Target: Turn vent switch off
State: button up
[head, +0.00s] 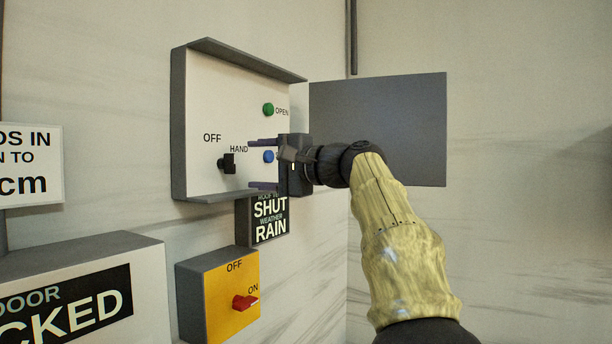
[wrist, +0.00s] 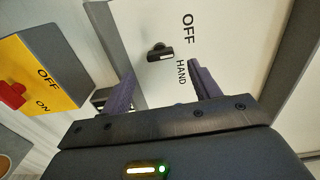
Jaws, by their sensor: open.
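The vent switch (head: 227,163) is a small black knob on the white panel of an open wall box, below the OFF and HAND labels. It also shows in the wrist view (wrist: 160,53), with a pale mark on its face. I cannot tell for sure which label it points to. My gripper (head: 252,163) comes from the right with its jaws open, one finger above the other. Its fingertips are to the right of the switch, apart from it. In the wrist view, the switch lies beyond and between the open fingers (wrist: 162,72). Nothing is held.
The box's grey door (head: 400,125) stands open to the right, behind my arm. A green button (head: 268,109) and a blue button (head: 268,156) are on the panel. A yellow box with a red switch (head: 245,302) and a SHUT RAIN sign (head: 270,220) are below.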

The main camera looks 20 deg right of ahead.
jog(key=b+v, duration=0.2)
jog(key=v, duration=0.9)
jog(key=w+a+f+g+h, duration=0.2)
jog(key=w+f+g+h, duration=0.1)
jog(key=f, duration=1.4)
jog(key=w+a+f+g+h, duration=0.2)
jog(key=f+g+h, duration=0.1)
jog(key=f, duration=1.4)
jog(key=s+a+f+n+g+h, duration=0.2)
jog(key=s+f+n, duration=0.3)
jog(key=s+f, duration=0.5)
jog(key=s+a+f+n+g+h, duration=0.2)
jog(key=s+a+f+n+g, duration=0.2)
jog(key=s+f, duration=0.6)
notch_tip(320, 180, down, 7)
jog(key=shift+a+r+n+h, duration=0.15)
jog(key=shift+a+n+h, duration=0.15)
jog(key=shift+n, duration=0.5)
jog(key=shift+s, duration=0.15)
jog(key=shift+c, duration=0.2)
